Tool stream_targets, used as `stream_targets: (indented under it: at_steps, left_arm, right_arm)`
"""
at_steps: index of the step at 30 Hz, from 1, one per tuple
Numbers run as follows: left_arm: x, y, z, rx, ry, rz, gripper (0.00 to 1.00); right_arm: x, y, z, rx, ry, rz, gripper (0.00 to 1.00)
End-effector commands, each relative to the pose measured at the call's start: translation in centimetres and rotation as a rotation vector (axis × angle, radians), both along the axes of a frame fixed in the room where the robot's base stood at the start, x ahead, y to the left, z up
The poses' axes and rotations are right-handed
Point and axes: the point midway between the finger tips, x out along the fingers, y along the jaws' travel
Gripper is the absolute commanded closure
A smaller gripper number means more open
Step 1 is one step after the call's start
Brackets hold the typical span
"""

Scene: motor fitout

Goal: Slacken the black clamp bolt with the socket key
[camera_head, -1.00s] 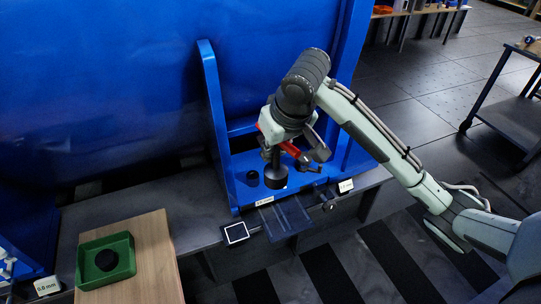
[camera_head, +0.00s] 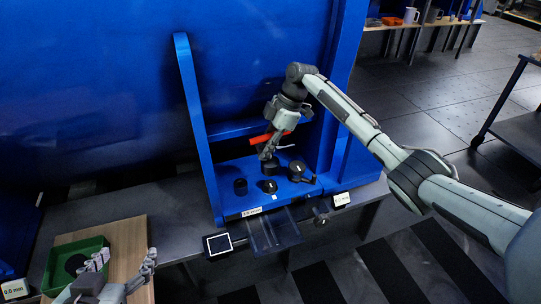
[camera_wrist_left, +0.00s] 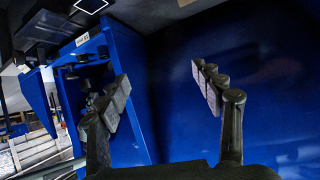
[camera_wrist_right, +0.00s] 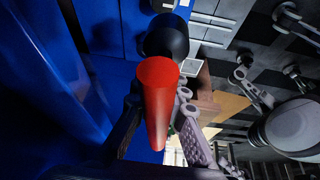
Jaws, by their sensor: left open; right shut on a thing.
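My right gripper (camera_head: 268,150) is shut on the red handle of the socket key (camera_head: 260,139), above the base of the blue fixture (camera_head: 226,205). The red handle (camera_wrist_right: 158,90) sits between the fingers in the right wrist view, with a dark round part (camera_wrist_right: 166,38) beyond it. Several black round parts stand on the base, among them a short cylinder (camera_head: 240,187) and a knob-like piece (camera_head: 297,170). I cannot tell which is the clamp bolt, or whether the key touches it. My left gripper (camera_head: 124,264) is open and empty at lower left; its spread fingers show in the left wrist view (camera_wrist_left: 170,105).
A green tray (camera_head: 98,243) holding a black disc stands on a wooden board (camera_head: 128,232) beside my left gripper. A small screen (camera_head: 218,244) and a readout label (camera_head: 341,199) sit along the bench's front edge.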

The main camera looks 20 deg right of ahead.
Motion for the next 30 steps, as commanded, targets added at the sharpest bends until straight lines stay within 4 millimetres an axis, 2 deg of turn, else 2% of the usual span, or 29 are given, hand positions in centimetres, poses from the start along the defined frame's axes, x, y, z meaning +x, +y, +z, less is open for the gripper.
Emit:
stream_targets:
  at_steps: [1, 6, 12, 23, 30]
  left_arm:
    - [0.1, -0.4, 0.5, -0.009, -0.026, -0.006, 0.33]
    - [0.3, -1.0, 2.0, -0.027, -0.076, -0.019, 0.33]
    - [0.4, -1.2, 2.5, -0.032, -0.09, -0.021, 0.33]
    - [0.3, -1.0, 2.3, -0.027, -0.079, -0.018, 0.33]
    - [-0.5, 0.3, 0.9, 0.005, 0.002, 0.004, 0.33]
  right_arm:
    - [0.6, 0.0, -0.4, 0.001, -0.001, 0.045, 1.0]
    - [1.2, -0.2, -1.0, 0.0, -0.003, 0.145, 1.0]
    - [1.3, -0.3, -1.1, -0.001, -0.003, 0.173, 1.0]
    - [1.3, -0.3, -1.1, -0.002, -0.002, 0.167, 1.0]
    - [1.3, -0.3, -1.0, -0.002, -0.002, 0.136, 1.0]
